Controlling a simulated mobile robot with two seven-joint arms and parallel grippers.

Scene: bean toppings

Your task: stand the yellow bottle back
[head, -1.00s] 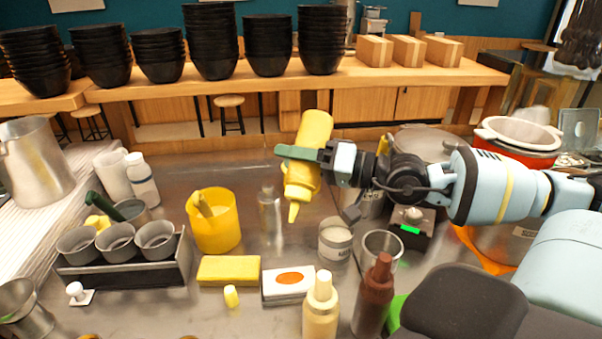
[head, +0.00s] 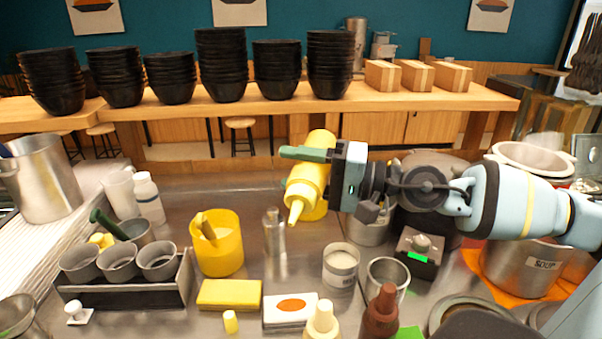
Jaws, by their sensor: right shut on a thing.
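The yellow bottle (head: 312,180) is held in the air above the steel counter in the head view. It is tilted, with its nozzle pointing down and to the left. My right gripper (head: 318,160) is shut on the bottle's body, coming in from the right. One green finger shows across the front of the bottle; the other finger is mostly hidden. My left gripper is not in view.
Below the bottle stand a slim steel bottle (head: 274,232), a yellow tub (head: 218,250) and a labelled tin (head: 341,266). A cream bottle (head: 322,322) and a brown bottle (head: 381,314) stand at the front. A yellow sponge (head: 229,295) lies left of a white box (head: 290,311).

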